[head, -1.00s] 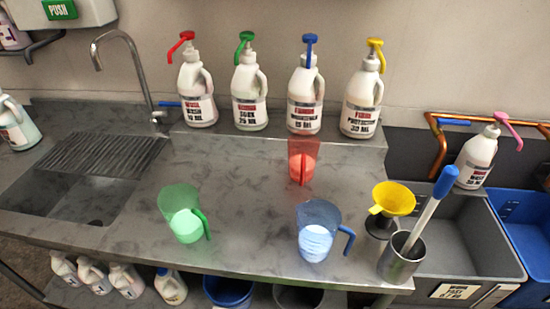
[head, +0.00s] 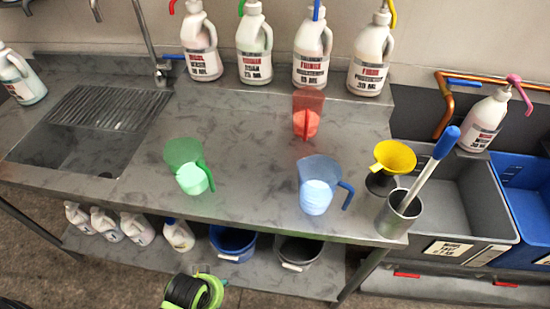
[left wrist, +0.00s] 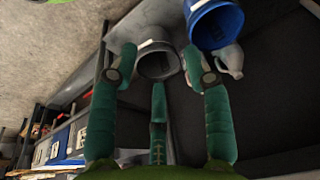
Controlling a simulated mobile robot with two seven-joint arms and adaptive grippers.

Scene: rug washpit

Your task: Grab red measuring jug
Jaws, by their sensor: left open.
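The red measuring jug (head: 307,114) stands on the steel bench toward the back, below the row of pump bottles, its handle toward the front. A green jug (head: 188,168) stands to its left and nearer the front. A blue jug (head: 319,186) stands in front of it. My left gripper (left wrist: 163,66) shows in the left wrist view with its green fingers spread and nothing between them. It points toward a grey bucket (left wrist: 158,64) and a blue bucket (left wrist: 215,25). No gripper is clearly seen near the red jug. My right gripper is out of view.
A yellow funnel (head: 396,157) and a steel cup (head: 398,214) with a blue-handled tool stand at the bench's right end. A sink (head: 65,150) lies left. Buckets and bottles fill the lower shelf (head: 170,262). A black and lime-green item (head: 195,291) shows below the bench.

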